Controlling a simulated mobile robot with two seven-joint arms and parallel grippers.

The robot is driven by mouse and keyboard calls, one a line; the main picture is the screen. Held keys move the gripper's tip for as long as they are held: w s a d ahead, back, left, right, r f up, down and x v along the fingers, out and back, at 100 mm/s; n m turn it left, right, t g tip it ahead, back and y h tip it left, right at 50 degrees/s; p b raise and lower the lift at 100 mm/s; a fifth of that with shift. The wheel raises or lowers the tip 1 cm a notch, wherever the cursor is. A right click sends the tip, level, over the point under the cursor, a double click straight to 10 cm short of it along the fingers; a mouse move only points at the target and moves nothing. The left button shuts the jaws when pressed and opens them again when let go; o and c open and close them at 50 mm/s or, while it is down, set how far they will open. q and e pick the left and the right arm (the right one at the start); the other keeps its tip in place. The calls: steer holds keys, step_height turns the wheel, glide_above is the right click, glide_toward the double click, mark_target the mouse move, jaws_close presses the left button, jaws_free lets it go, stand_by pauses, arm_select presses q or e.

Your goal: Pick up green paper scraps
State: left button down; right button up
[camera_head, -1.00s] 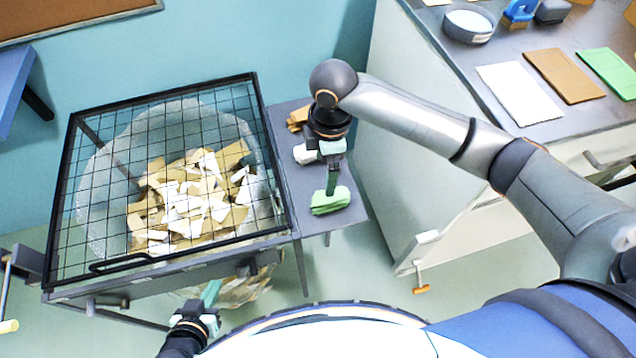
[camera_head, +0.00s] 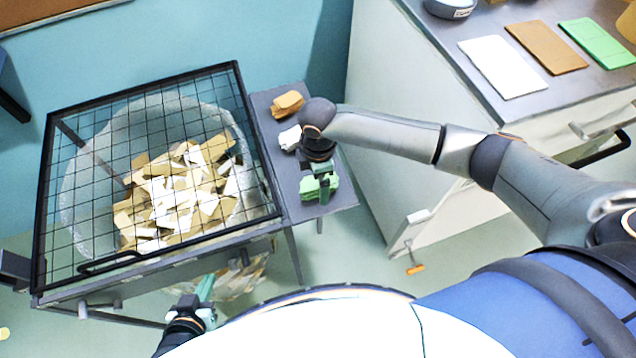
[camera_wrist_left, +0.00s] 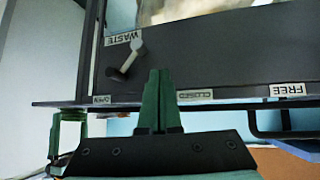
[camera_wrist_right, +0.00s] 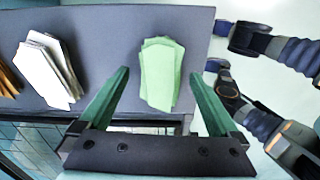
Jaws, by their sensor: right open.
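The green paper scraps (camera_head: 308,190) lie in a small stack at the near end of a grey side shelf (camera_head: 343,192). They also show in the right wrist view (camera_wrist_right: 160,88). My right gripper (camera_head: 322,190) is open above them and partly hides them in the head view. In the right wrist view its two fingers (camera_wrist_right: 160,72) stand on either side of the stack, with nothing held. My left gripper (camera_head: 208,284) is low in front of the mesh-topped bin. In the left wrist view its fingers (camera_wrist_left: 154,85) are together, with nothing visible between them.
White scraps (camera_head: 290,138) and brown scraps (camera_head: 287,103) lie farther back on the shelf. The mesh lid (camera_head: 240,85) covers a bin of paper scraps. A latch (camera_wrist_left: 128,58) and labels show on its front. A counter (camera_head: 480,100) with white, brown and green sheets stands right.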

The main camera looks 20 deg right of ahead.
steer(key=shift+f, duration=0.35)
steer(key=shift+c, duration=0.4)
steer(key=c, duration=1.4)
